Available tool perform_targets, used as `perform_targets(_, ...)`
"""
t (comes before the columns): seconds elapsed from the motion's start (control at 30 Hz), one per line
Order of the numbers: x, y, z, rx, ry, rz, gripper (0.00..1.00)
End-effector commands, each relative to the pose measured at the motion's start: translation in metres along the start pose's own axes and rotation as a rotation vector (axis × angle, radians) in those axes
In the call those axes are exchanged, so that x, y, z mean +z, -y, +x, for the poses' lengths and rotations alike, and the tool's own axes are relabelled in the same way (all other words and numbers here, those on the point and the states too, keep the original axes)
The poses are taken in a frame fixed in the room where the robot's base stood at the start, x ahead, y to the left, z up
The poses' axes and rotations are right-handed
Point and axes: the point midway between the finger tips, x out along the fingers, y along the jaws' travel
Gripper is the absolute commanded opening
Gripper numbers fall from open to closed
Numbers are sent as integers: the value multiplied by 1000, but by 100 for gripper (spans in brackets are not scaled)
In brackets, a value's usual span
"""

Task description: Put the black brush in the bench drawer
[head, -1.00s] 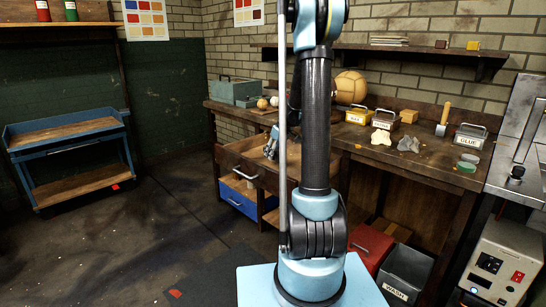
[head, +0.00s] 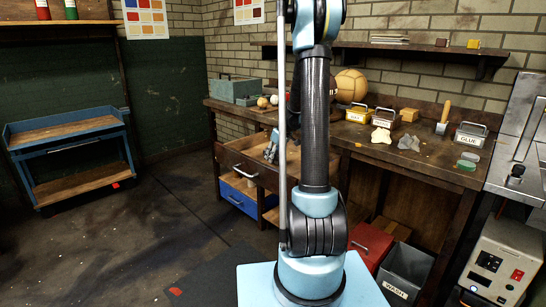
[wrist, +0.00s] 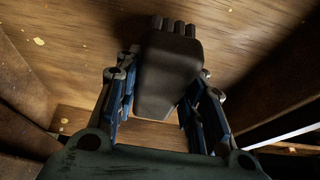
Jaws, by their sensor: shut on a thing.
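The bench drawer (head: 234,162) is pulled out at the left end of the workbench, under its top. My gripper (head: 271,150) is over this open drawer in the head view, partly behind my arm. In the wrist view the blue fingers of my gripper (wrist: 162,108) stand on both sides of the black brush (wrist: 167,75) and are shut on it. The brush is dark, with several short knobs at its far end. Wooden drawer boards lie beneath and around it. I cannot tell whether the brush touches the drawer floor. The head view does not show the brush clearly.
A blue drawer (head: 238,198) stands open below. The workbench top (head: 350,135) carries a leather ball (head: 351,86), labelled tins and a green toolbox (head: 234,90). A red box (head: 371,245) and a wash bin (head: 406,272) stand under the bench.

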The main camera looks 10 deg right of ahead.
Motion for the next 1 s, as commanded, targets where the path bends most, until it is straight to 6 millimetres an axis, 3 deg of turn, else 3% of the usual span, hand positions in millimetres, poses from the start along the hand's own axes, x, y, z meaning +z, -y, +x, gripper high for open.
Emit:
perform_targets(0.03, 0, 0, 0, 0, 0, 0, 43)
perform_targets(0.1, 0, 0, 0, 0, 0, 0, 57)
perform_targets(0.57, -2, 0, -6, 0, 0, 0, 57)
perform_targets(1.0, -4, 0, -66, 0, 0, 2, 57)
